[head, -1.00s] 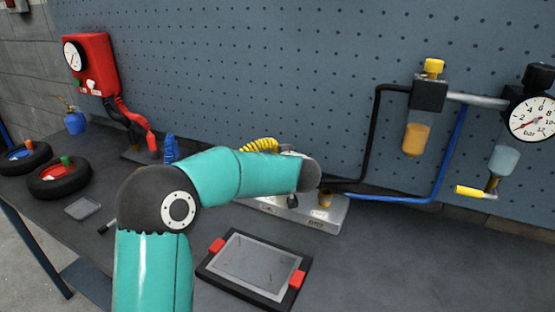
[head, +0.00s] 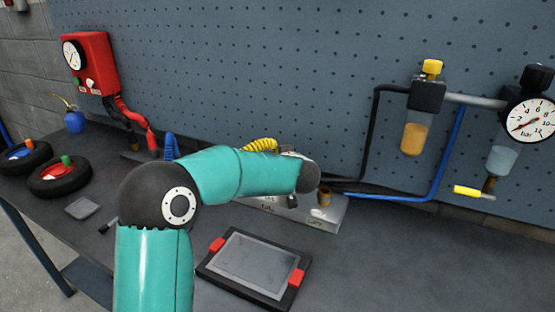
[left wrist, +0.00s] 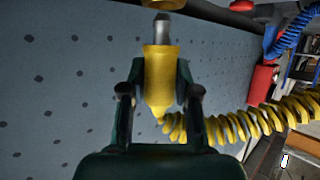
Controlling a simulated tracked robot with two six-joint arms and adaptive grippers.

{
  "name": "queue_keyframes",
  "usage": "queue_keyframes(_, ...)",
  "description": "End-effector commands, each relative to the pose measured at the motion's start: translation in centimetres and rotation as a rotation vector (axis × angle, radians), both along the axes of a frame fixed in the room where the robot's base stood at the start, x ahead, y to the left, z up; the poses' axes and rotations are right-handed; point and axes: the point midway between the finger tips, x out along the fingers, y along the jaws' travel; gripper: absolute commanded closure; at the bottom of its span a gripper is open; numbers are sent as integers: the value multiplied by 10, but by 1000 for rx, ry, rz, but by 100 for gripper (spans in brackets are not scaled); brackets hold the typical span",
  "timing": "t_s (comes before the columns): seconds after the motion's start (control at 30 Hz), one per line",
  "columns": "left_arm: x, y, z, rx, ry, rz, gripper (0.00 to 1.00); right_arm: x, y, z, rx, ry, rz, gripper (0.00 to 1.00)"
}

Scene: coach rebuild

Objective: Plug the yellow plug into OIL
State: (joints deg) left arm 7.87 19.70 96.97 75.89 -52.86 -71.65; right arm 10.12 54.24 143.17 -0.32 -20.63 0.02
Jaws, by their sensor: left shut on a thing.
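The yellow plug (left wrist: 162,75) is held between the two fingers of my left gripper (left wrist: 160,92) in the left wrist view. Its grey metal tip points up in that picture, towards a brass-yellow ring (left wrist: 163,4) cut off by the top edge; a small gap shows between them. The coiled yellow hose (left wrist: 255,120) trails to the right from the plug; it also shows in the head view (head: 262,145). The pale socket block (head: 333,215) has a brass socket (head: 324,195); its labels are too small to read surely. My left arm hides the plug and part of the block.
A tablet (head: 247,265) with red corners lies in front of the block. Two tyres (head: 60,175) and a blue oil can (head: 75,121) stand at left. A red gauge box (head: 90,63), yellow-topped oil bowl (head: 415,138) and gauge (head: 532,119) hang on the pegboard. The bench's right front is clear.

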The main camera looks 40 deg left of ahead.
Motion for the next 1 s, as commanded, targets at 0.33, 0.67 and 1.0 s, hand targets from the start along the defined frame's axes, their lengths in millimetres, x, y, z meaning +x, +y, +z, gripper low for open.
queue_keyframes(0.33,0,1,-8,0,0,1,100,0,0,-2,0,0,0,39)
queue_keyframes(0.67,-1,1,-16,1,0,1,100,0,0,-5,0,0,0,39)
queue_keyframes(1.0,-1,1,-24,0,0,2,100,0,0,-7,0,0,0,39)
